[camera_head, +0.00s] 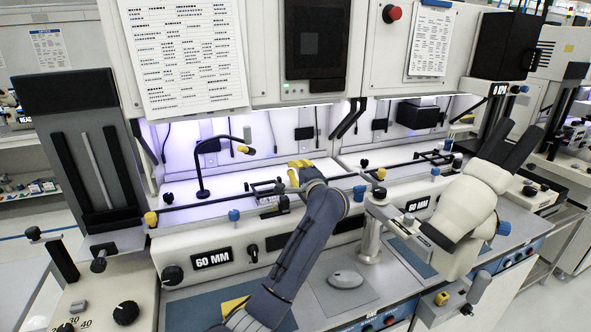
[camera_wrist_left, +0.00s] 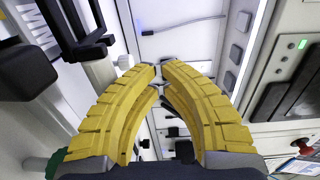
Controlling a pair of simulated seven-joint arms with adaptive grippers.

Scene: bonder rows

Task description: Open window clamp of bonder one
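The near bonder (camera_head: 165,250) has a "60 MM" label, a black rail and knobs. A small black frame-like clamp (camera_head: 265,188) sits on its rail; I cannot tell if it is open or closed. My left gripper (camera_head: 299,164), with yellow fingers, is above the rail, just right of this clamp and apart from it in the picture. In the left wrist view its curved fingers (camera_wrist_left: 158,65) nearly meet at the tips, with nothing clearly held between them. A black frame part (camera_wrist_left: 75,30) shows left of the fingers there. My right gripper is out of view.
A gooseneck lamp (camera_head: 203,170) stands behind the rail, left of the gripper. A second bonder section (camera_head: 400,190) with a similar black clamp (camera_head: 433,157) and a white microscope (camera_head: 470,195) are at the right. A mouse (camera_head: 345,279) lies on the front ledge.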

